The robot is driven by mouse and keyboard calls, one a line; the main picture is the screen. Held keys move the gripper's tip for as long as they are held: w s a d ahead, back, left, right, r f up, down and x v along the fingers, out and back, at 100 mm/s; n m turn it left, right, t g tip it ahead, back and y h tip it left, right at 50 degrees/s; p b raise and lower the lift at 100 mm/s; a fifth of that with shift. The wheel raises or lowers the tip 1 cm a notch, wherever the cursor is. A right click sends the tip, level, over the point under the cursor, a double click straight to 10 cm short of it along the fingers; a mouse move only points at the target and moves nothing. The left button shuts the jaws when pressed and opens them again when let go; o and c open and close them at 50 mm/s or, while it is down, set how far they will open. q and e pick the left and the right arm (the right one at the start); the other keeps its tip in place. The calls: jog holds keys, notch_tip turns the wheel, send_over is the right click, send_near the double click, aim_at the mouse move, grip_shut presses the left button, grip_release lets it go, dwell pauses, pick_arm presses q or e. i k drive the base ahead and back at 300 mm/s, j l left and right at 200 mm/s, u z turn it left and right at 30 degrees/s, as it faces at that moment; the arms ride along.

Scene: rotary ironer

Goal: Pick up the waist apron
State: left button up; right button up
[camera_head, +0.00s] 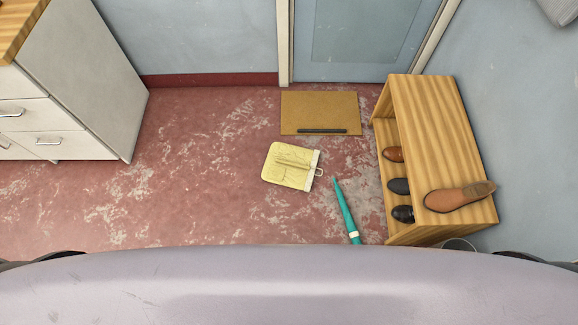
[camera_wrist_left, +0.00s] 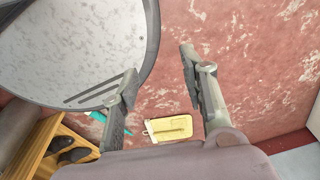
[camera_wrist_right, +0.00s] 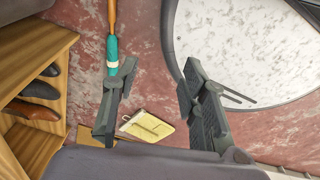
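A flat yellow piece with a white band and a small loop along one edge, which looks like the waist apron (camera_head: 288,167), lies on the red floor in the head view. It also shows in the left wrist view (camera_wrist_left: 171,128) and the right wrist view (camera_wrist_right: 147,126), beyond the fingers. My left gripper (camera_wrist_left: 158,62) is open and empty, with its fingers spread. My right gripper (camera_wrist_right: 160,66) is open and empty too. Both are apart from the yellow piece. Neither gripper shows in the head view.
A teal closed umbrella (camera_head: 346,210) lies just right of the yellow piece. A brown doormat (camera_head: 320,109) with a dark bar lies behind it, before the door (camera_head: 355,40). A wooden shoe rack (camera_head: 435,130) stands right, white drawers (camera_head: 50,115) left. The left floor is clear.

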aim_at(288, 165)
jog(key=i+j+z, duration=0.25)
jog(key=i+j, duration=0.2)
jog(key=j, duration=0.2)
jog(key=i+j+z, duration=0.3)
jog(key=j, duration=0.4)
jog(key=i+j+z, duration=0.1)
jog(key=j, duration=0.25)
jog(key=i, duration=0.1)
